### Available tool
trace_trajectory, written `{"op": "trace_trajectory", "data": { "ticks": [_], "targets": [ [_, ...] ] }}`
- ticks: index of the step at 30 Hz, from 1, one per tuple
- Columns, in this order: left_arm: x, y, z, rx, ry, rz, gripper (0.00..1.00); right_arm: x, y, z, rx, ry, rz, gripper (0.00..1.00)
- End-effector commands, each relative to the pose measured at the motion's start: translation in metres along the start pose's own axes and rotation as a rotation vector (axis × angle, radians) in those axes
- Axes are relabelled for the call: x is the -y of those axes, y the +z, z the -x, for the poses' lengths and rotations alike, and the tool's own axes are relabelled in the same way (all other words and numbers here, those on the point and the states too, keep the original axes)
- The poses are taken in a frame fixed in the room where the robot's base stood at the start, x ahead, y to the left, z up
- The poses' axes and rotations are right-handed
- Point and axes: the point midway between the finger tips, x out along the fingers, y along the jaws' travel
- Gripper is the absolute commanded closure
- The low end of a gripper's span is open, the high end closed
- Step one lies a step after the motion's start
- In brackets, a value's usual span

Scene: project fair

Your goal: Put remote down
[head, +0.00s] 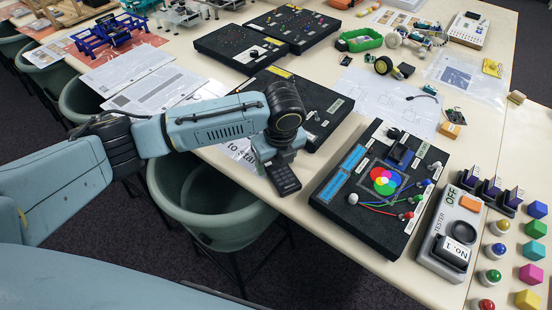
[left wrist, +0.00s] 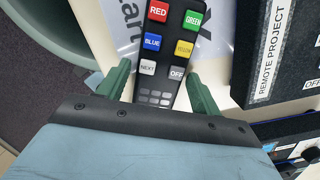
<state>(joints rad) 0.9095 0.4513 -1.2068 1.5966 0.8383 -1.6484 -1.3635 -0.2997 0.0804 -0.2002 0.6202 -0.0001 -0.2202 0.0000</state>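The remote (head: 284,178) is black and slim, at the front edge of the table beneath my left gripper (head: 277,158). In the left wrist view the remote (left wrist: 165,55) shows red, green, blue and yellow buttons, plus NEXT and OFF. Its near end lies between the two green fingers of my left gripper (left wrist: 157,80). A light gap shows between the left finger and the remote, so the fingers look open around it. I cannot tell for certain whether the remote rests on the table or sits just above it. My right gripper is not in view.
A black board with coloured circles (head: 340,190) stands right of the remote, and another black box (head: 325,105) stands behind it. A printed sheet (left wrist: 112,20) lies under the remote. A green chair (head: 200,225) stands below the table edge. A tester (head: 452,235) sits farther right.

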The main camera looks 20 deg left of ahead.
Motion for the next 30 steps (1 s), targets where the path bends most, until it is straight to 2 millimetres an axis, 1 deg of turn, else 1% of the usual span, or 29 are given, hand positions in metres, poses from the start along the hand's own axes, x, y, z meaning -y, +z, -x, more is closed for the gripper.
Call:
{"op": "trace_trajectory", "data": {
  "ticks": [1,2,10,14,17,24,27,30],
  "targets": [
    [0.000,0.000,0.000,0.000,0.000,0.000,0.28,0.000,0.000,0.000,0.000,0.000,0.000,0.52],
    [0.000,0.000,0.000,0.000,0.000,0.000,0.26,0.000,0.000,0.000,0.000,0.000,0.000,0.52],
    [0.000,0.000,0.001,0.001,-0.001,0.000,0.26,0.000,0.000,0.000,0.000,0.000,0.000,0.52],
    [0.001,0.001,0.011,0.002,-0.002,0.000,0.26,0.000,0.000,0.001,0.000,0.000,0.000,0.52],
    [0.001,0.001,0.029,0.002,-0.003,0.000,0.26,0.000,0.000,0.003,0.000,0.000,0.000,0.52],
    [0.001,0.001,0.082,0.002,-0.005,-0.001,0.26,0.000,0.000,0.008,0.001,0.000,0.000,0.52],
    [0.001,0.001,0.100,0.002,-0.004,0.000,0.26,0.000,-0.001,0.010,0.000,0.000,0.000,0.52],
    [0.001,0.001,0.112,0.000,-0.002,0.001,0.26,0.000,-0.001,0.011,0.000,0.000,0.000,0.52]
  ]
}}
